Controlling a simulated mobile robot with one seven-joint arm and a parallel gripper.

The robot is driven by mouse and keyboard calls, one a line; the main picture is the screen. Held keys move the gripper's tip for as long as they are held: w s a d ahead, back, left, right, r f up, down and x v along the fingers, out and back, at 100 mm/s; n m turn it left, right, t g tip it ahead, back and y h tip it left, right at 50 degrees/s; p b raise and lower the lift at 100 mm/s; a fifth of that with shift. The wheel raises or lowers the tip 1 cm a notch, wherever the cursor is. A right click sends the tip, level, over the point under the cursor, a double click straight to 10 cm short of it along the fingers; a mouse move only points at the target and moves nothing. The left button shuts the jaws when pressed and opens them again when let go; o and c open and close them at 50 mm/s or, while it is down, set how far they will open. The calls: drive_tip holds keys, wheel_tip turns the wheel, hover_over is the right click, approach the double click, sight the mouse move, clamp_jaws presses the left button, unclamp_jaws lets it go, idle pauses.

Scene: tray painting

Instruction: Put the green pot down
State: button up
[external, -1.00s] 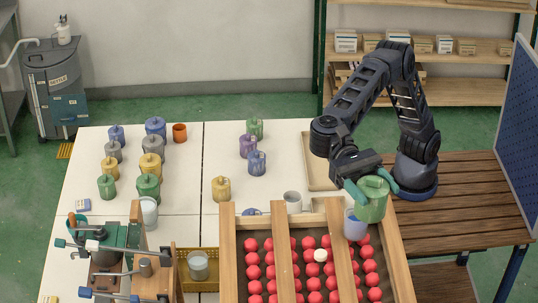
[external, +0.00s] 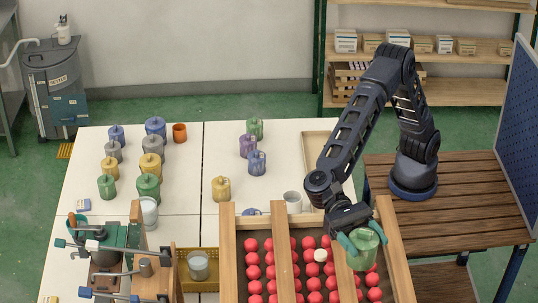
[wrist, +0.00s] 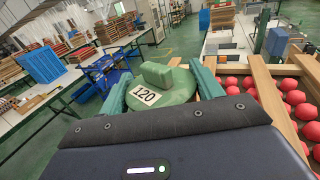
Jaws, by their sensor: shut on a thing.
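The green pot (external: 364,252) is held in my gripper (external: 361,240), whose teal fingers are shut on its sides. In the external view it is over the right part of the wooden rack of red balls. Whether it touches the rack cannot be told. The wrist view shows the pot (wrist: 165,92) from above, upright between the fingers (wrist: 160,85), with a block-shaped knob and a label reading 120. The pot's underside is hidden.
The wooden rack (external: 229,262) holds rows of red balls and one white ball (external: 320,255). A white mug (external: 293,202) stands behind it. Several coloured pots, including another green pot (external: 148,187), stand on the white table (external: 185,222) to the left. Its middle is largely clear.

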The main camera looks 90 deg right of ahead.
sight(361, 264)
drive_tip(key=shift+f, duration=4.05)
drive_tip(key=shift+f, duration=0.1)
drive_tip(key=o, duration=1.2)
drive_tip(key=shift+o, duration=0.2)
drive_tip(key=v, duration=0.3)
wheel_tip(361, 264, up, 7)
drive_tip(key=shift+r, duration=0.1)
